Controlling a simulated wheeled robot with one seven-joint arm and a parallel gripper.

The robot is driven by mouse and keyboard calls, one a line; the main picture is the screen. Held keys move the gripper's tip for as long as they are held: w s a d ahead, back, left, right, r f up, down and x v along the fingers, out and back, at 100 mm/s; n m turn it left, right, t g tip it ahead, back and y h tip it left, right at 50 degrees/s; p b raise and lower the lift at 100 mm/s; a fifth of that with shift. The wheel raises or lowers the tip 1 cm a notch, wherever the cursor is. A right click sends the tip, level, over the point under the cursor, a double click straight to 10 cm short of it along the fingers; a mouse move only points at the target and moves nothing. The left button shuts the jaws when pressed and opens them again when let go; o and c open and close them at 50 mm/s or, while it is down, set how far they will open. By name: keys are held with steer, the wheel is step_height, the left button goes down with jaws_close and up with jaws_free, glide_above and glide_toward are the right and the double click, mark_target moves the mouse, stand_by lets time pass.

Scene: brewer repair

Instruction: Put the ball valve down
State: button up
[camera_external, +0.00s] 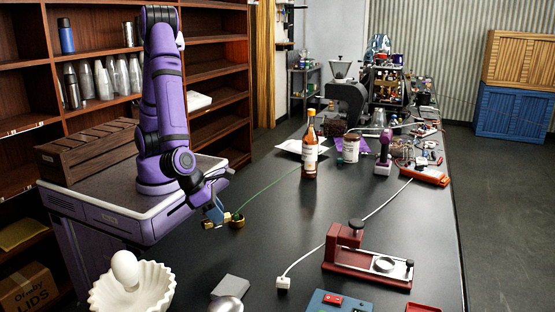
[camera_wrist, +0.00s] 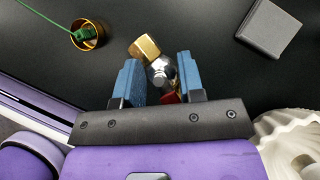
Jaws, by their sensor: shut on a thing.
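The ball valve (camera_wrist: 147,47) has a brass hexagonal end, a silvery body and a bit of red near the palm. In the wrist view it sits between the two blue fingers of my gripper (camera_wrist: 158,66), which is shut on it. In the outside view my gripper (camera_external: 216,212) is low at the left edge of the black table, with the valve's brass end (camera_external: 208,225) showing beside the fingers. Whether the valve touches the tabletop I cannot tell. Part of its body is hidden by the fingers.
A brass ring-shaped piece (camera_external: 237,221) with a green cord lies close by. A grey block (camera_external: 230,287) and a white fluted bowl (camera_external: 133,291) are nearer the camera. A red device (camera_external: 366,262) and white cable lie to the right. The black table (camera_external: 285,215) has bare room between.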

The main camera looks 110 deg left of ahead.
steer(key=w+a+n+g+y, duration=0.1)
steer(key=w+a+n, duration=0.15)
steer(key=w, duration=0.45)
steer(key=w+a+n+g+y, duration=0.1)
steer(key=w+a+n, duration=0.15)
steer(key=w, duration=0.45)
steer(key=shift+s+d+f, duration=0.1)
steer(key=shift+d+f, duration=0.05)
steer(key=shift+f, duration=2.05)
steer(key=shift+s+d+f, duration=0.1)
steer(key=shift+f, duration=2.05)
steer(key=shift+f, duration=0.15)
steer(key=o, duration=1)
